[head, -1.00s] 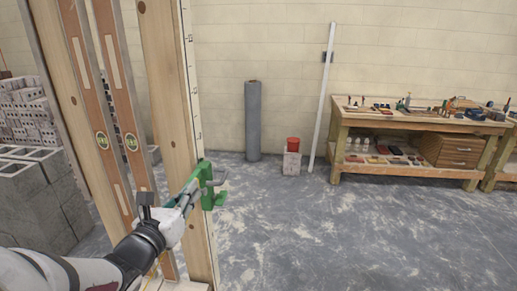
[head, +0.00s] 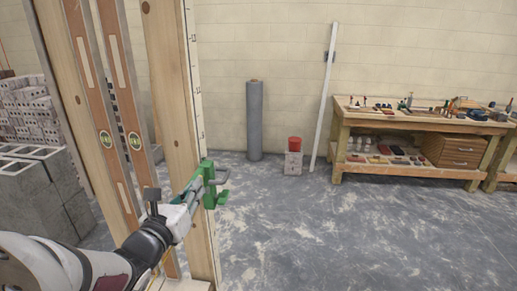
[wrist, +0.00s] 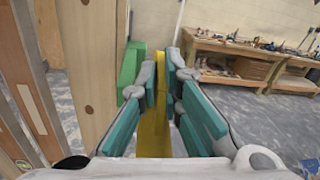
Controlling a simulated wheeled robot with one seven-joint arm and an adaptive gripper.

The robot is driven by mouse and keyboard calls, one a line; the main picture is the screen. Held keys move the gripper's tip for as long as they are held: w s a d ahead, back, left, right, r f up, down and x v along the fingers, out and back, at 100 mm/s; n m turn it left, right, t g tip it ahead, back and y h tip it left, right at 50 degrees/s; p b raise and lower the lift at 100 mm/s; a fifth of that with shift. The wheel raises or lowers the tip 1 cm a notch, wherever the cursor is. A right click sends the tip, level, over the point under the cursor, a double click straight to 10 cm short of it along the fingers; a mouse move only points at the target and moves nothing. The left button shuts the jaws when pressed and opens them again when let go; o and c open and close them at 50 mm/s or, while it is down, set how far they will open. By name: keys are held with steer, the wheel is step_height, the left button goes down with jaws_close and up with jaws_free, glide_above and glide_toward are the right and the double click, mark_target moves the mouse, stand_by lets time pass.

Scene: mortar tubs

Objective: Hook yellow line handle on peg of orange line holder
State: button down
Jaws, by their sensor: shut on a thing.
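My gripper (head: 212,184) is at the edge of a tall wooden post, seen from behind in the head view. In the wrist view my gripper (wrist: 161,72) is shut on a narrow yellow handle (wrist: 155,130), which runs lengthwise between its teal-padded fingers. The handle is hidden in the head view. A green bracket (head: 222,197) is fixed on the post's right edge, right beside my fingers. In the wrist view the green bracket (wrist: 130,66) is just left of the fingertips. Its peg is not clearly visible, and no orange holder can be made out.
The wooden post (head: 172,110) stands close by, with spirit levels (head: 134,141) to its left. Grey blocks (head: 40,195) are stacked at the far left. A workbench (head: 420,121) with tools stands at the back right. The floor between is clear.

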mark_target(209, 189)
steer(key=shift+w+d+r+h, duration=0.1)
steer(key=shift+d+h, duration=0.05)
steer(key=shift+d, duration=0.8)
steer(key=shift+w+d+r+h, duration=0.1)
steer(key=shift+d+h, duration=0.05)
steer(key=shift+d, duration=0.75)
steer(key=shift+s+d+f+p, duration=0.15)
steer(key=shift+d+p, duration=0.2)
steer(key=shift+d, duration=0.4)
steer(key=shift+s+d, duration=0.15)
steer(key=shift+d, duration=1.35)
